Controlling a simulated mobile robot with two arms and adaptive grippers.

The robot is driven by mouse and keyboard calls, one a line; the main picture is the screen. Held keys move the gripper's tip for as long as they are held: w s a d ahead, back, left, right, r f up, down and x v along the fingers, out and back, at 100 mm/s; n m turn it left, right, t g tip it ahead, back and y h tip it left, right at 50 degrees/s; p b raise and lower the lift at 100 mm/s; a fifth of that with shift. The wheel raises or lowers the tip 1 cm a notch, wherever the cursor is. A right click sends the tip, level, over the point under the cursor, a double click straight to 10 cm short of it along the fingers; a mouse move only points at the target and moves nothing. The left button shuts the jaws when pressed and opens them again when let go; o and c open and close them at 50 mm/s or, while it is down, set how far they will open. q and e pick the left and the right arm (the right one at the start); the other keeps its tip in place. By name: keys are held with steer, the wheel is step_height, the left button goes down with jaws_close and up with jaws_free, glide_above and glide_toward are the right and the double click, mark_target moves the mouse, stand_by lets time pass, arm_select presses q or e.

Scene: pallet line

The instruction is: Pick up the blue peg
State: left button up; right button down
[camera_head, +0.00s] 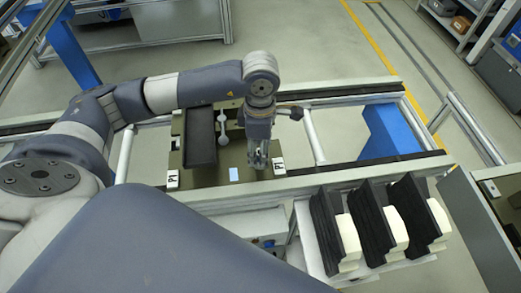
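My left arm comes in from the left, and its gripper (258,160) points down over the right part of an olive-green pallet (205,178) on the line. The fingers are small, and I cannot tell whether they are open or hold anything. A small pale blue rectangle (234,174) lies on the pallet just left of the fingertips; I cannot tell whether it is a peg or a flat marking. No other blue peg can be made out. My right gripper is not in view.
A black tray (202,138) and a grey dumbbell-shaped part (223,127) are on the pallet, left of the gripper. Black holders with cream blocks (394,228) stand at the lower right. Metal conveyor rails (335,175) border the pallet. Shelving (462,22) stands at the far right.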

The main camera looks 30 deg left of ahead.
arm_select(q)
steer(key=shift+f, duration=0.45)
steer(key=shift+c, duration=0.2)
steer(key=c, duration=1.1)
steer(key=shift+c, duration=0.2)
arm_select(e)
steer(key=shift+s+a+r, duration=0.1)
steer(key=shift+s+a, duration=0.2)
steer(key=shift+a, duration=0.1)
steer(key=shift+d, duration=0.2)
